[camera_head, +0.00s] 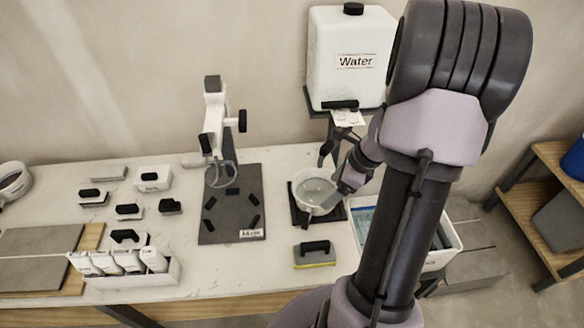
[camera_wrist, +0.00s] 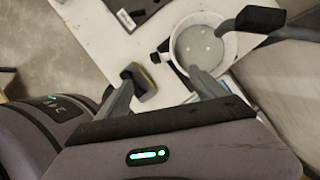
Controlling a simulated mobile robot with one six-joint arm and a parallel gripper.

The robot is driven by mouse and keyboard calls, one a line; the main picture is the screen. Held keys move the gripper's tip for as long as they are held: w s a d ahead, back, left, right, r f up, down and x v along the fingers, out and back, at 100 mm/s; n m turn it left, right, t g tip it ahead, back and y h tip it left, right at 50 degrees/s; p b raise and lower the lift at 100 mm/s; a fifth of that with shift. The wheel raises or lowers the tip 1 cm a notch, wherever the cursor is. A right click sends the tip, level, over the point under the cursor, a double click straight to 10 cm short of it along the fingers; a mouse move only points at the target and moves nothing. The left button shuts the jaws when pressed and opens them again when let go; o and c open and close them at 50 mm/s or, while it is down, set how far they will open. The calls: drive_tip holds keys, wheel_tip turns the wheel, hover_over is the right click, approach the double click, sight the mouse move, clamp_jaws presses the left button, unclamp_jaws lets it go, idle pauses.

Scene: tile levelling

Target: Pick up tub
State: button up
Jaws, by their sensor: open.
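The tub (camera_head: 313,190) is a round white bucket with greyish contents. It stands upright on a dark square mat at the right part of the table, under the water tank's tap. In the wrist view the tub (camera_wrist: 230,46) is at the upper right, beyond the right fingertip. My gripper (camera_head: 345,186) is at the tub's right side in the head view, partly overlapping its rim. In the wrist view my gripper (camera_wrist: 164,80) is open with nothing between its fingers. I cannot tell whether a finger touches the tub.
The water tank (camera_head: 350,75) stands on a stand behind the tub. A yellow-and-black sponge float (camera_head: 314,254) lies in front of it. A white bin (camera_head: 445,247) is at the right. A mixing stand with a dark mat (camera_head: 228,222) is left. Several small tools lie further left.

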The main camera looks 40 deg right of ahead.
drive_tip(key=b+x, duration=0.7)
drive_tip(key=x, duration=1)
drive_tip(key=shift+w+d+f, duration=0.1)
drive_tip(key=shift+w+d, duration=0.05)
drive_tip(key=shift+r, duration=0.2)
drive_tip(key=c, duration=1.7)
drive_tip(key=shift+r, duration=0.1)
